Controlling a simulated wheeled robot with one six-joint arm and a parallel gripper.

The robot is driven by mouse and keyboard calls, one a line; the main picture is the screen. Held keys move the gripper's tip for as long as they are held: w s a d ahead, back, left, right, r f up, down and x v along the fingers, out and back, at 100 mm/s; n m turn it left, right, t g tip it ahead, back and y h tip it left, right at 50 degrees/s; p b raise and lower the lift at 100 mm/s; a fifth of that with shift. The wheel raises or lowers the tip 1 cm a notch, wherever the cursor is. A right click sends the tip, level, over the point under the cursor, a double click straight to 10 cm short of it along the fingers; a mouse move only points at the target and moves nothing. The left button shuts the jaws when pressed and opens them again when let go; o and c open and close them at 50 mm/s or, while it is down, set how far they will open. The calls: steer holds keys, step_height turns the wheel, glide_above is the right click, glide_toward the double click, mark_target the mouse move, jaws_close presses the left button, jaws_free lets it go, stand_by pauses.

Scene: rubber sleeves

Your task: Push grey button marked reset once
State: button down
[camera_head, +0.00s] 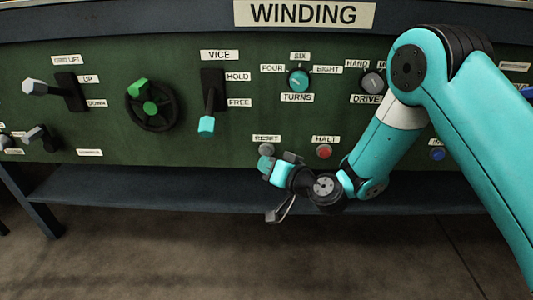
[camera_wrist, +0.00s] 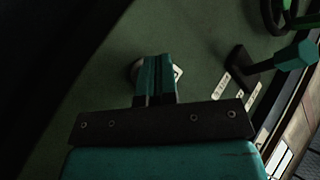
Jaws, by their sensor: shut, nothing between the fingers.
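The grey button (camera_head: 266,149) sits under the white RESET label (camera_head: 266,138) on the green panel. My gripper (camera_head: 265,163) is just below and in front of it in the head view, hiding its lower part. In the wrist view, my shut, empty fingers (camera_wrist: 155,66) point at the panel. A grey round edge (camera_wrist: 134,70) shows beside them, partly covered, and a white label (camera_wrist: 178,75) peeks out on the other side. I cannot tell whether the fingertips touch the button.
The red button (camera_head: 324,151) under the HALT label is to the right, close to my arm. The vice lever (camera_head: 207,124) with its teal tip is up and left. A green-and-black handwheel (camera_head: 151,107) is farther left. A dark shelf (camera_head: 130,187) runs below the panel.

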steer(key=shift+w, duration=0.15)
steer(key=shift+w, duration=0.25)
steer(key=shift+w, duration=0.3)
stand_by(0.7)
steer(key=shift+s, duration=0.1)
steer(key=shift+s+b, duration=0.35)
steer(key=shift+s, duration=0.3)
steer(key=s+b, duration=0.4)
steer(key=s, duration=0.1)
steer(key=shift+a, duration=0.1)
